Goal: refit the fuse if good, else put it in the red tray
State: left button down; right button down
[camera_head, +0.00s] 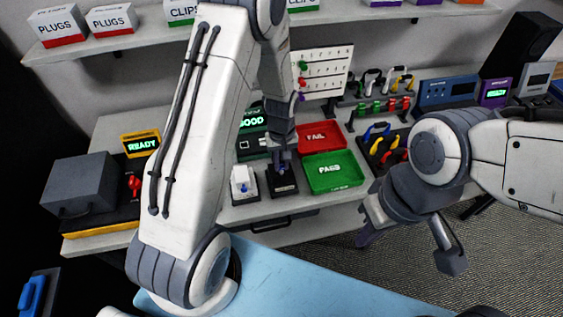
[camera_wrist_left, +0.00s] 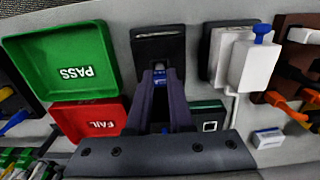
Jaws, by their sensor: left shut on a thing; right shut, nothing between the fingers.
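My left gripper (camera_head: 283,166) is shut on a small blue fuse (camera_wrist_left: 160,77), at the black socket block (camera_wrist_left: 158,45). The block also shows in the head view (camera_head: 281,183). The fingers hide most of the fuse, so I cannot tell how deep it sits. Behind my left arm, a dark green tester (camera_head: 249,145) displays "GOOD". The red tray (camera_head: 320,137), marked FAIL, and the green tray (camera_head: 333,172), marked PASS, look empty. A white block (camera_head: 243,184) stands left of the socket block. My right gripper (camera_head: 366,236) is shut and empty, off the bench's front right.
A grey box with a red lever (camera_head: 133,185) and a "READY" display (camera_head: 141,143) stand at the left. Coloured cables and connectors (camera_head: 383,143) lie right of the trays. A pegboard (camera_head: 324,72) stands behind. A blue surface (camera_head: 300,285) is in front.

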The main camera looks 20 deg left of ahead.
pick_arm(q)
jog(key=shift+f, duration=0.45)
dwell(0.8)
jog(key=shift+c, duration=0.9)
grip_release()
jog(key=shift+r, duration=0.15)
jog(key=shift+r+p, duration=3.05)
jog(key=shift+r, duration=0.85)
